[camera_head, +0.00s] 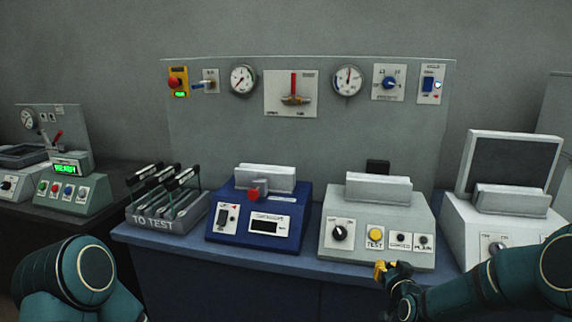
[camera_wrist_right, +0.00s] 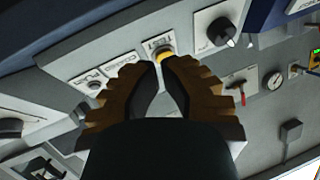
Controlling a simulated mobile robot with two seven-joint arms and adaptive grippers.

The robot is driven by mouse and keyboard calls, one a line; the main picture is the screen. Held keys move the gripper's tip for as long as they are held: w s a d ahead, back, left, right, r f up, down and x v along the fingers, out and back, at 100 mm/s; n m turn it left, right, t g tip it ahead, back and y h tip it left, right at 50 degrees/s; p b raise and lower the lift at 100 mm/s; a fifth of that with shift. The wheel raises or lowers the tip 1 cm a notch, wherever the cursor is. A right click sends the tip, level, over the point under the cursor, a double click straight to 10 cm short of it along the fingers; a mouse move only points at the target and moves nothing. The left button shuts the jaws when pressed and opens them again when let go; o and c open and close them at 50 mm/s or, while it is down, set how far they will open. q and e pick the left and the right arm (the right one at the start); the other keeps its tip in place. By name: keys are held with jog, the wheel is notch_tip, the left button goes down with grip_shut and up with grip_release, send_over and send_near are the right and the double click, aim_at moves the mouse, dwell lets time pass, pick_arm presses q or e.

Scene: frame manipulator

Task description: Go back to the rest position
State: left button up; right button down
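My right gripper (camera_head: 384,268) is at the lower front of the grey-white tester box, just below its yellow TEST button (camera_head: 376,234). In the right wrist view, the two brown fingers (camera_wrist_right: 158,62) come together at their tips and hold nothing that I can see. The yellow button (camera_wrist_right: 165,50) shows just beyond the tips; I cannot tell whether they touch it. My left arm (camera_head: 85,275) shows at the lower left, but its gripper is outside the view.
The tester box (camera_head: 340,213) stands on a blue bench (camera_head: 200,252) between a blue box (camera_head: 235,203) and a white box (camera_head: 465,215). A TO TEST rack (camera_head: 150,222) stands left. Behind rises a grey panel (camera_head: 215,130) with gauges and a red lever (camera_head: 294,88).

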jog(key=s+a+f+g+y, duration=0.1)
jog(key=s+a+f+g, duration=0.3)
jog(key=s+a+f, duration=0.3)
jog(key=s+a+f+g+y, duration=0.2)
jog(key=s+a+f+g, duration=0.15)
jog(key=s+f, duration=0.5)
jog(key=s+a+f+g, duration=0.3)
jog(key=s+f, duration=0.1)
jog(key=s, duration=0.4)
jog(key=s+a+f+n+g, duration=0.1)
jog(key=s+a+f+g, duration=0.2)
jog(key=s, duration=0.5)
jog(key=shift+a+f+y, duration=0.2)
jog(key=shift+f+y, duration=0.2)
jog(key=shift+f, duration=0.1)
